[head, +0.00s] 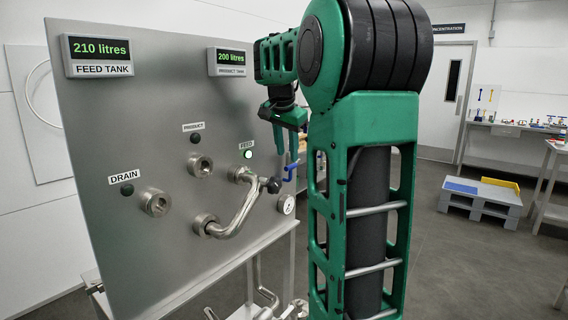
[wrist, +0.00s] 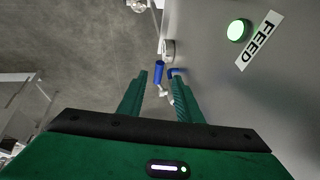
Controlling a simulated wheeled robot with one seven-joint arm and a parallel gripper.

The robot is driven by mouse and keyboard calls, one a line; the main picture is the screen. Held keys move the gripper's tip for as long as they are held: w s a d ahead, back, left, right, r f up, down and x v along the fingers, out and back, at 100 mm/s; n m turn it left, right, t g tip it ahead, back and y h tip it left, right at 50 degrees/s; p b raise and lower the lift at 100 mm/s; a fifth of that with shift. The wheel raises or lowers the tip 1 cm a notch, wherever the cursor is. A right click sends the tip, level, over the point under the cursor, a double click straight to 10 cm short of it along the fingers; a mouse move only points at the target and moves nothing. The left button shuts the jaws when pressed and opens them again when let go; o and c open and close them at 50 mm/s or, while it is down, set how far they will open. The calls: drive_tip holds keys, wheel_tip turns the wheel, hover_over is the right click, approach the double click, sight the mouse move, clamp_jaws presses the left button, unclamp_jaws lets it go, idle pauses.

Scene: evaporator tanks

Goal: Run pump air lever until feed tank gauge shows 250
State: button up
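The feed tank gauge (head: 99,50) reads 210 litres in green digits. A blue-handled lever (head: 290,168), which looks like the pump air lever, is at the right edge of the steel panel in the head view. Its blue parts also show in the wrist view (wrist: 159,72), near the fingertips. My gripper (head: 291,143) points down just above the lever. In the wrist view my gripper (wrist: 161,78) has its two green fingers apart, with a gap between them. Whether a finger touches the lever cannot be told.
The product tank gauge (head: 231,57) reads 200 litres. The FEED lamp (head: 248,154) is lit green; the DRAIN lamp (head: 127,189) is dark. A bent pipe (head: 240,208) juts from the panel (head: 130,120) left of the lever. A small dial (head: 286,204) sits below.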

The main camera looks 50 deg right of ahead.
sight(294, 165)
drive_tip(key=shift+x, duration=2.25)
clamp_jaws()
